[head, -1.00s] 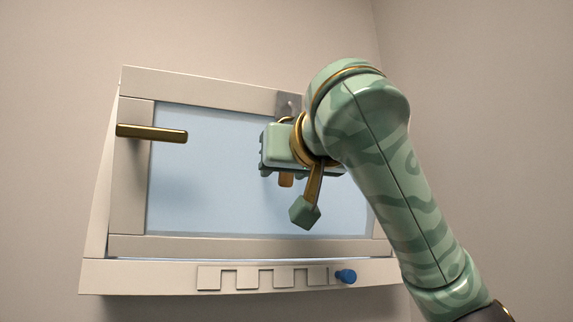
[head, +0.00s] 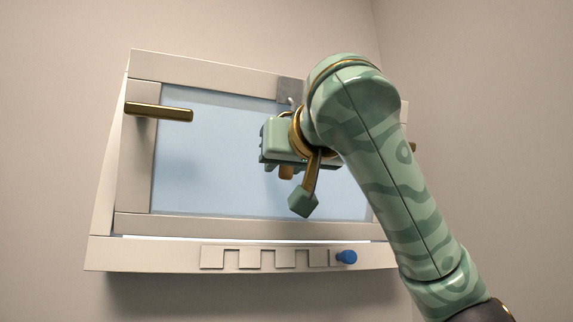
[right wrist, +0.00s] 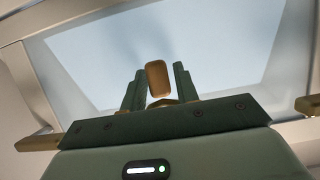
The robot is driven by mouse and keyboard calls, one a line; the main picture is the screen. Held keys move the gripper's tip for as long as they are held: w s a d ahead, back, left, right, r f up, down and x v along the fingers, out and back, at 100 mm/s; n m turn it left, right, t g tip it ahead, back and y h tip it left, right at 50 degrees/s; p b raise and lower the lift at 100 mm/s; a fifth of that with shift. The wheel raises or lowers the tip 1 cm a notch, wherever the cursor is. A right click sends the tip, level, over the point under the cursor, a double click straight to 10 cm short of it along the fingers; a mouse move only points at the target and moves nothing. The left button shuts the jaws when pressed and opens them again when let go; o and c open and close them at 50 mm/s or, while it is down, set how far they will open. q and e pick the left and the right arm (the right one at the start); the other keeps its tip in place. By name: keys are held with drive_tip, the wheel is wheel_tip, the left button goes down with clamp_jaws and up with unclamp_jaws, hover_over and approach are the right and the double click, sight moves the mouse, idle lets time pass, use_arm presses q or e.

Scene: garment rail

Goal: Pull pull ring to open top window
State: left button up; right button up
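The top window (head: 255,150) is a pale framed pane, set at a tilt above a sill on the wall. A grey plate with a small hook (head: 290,91) sits on its top frame. The brass pull ring (head: 286,172) is mostly hidden behind my right gripper; its lower tab shows below the fingers. In the right wrist view the tab (right wrist: 157,78) stands between the two green fingers. My right gripper (head: 270,163) appears closed on it, though contact on both sides is hard to see. It also shows in the right wrist view (right wrist: 160,90). My left gripper is out of view.
A brass bar (head: 158,112) sticks out from the left window frame; another end (right wrist: 310,104) shows at the right in the right wrist view. The notched sill (head: 230,258) carries a blue knob (head: 346,257). My right arm covers the window's right side.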

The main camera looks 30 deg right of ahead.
drive_tip(key=shift+o, duration=0.5)
drive_tip(key=shift+w, duration=0.1)
drive_tip(key=shift+s+a+f+b, duration=0.1)
drive_tip(key=shift+s+f+b, duration=0.05)
drive_tip(key=shift+s+b, duration=0.25)
drive_tip(key=b+v, duration=0.9)
drive_tip(key=v, duration=0.6)
drive_tip(key=shift+s+b, duration=0.3)
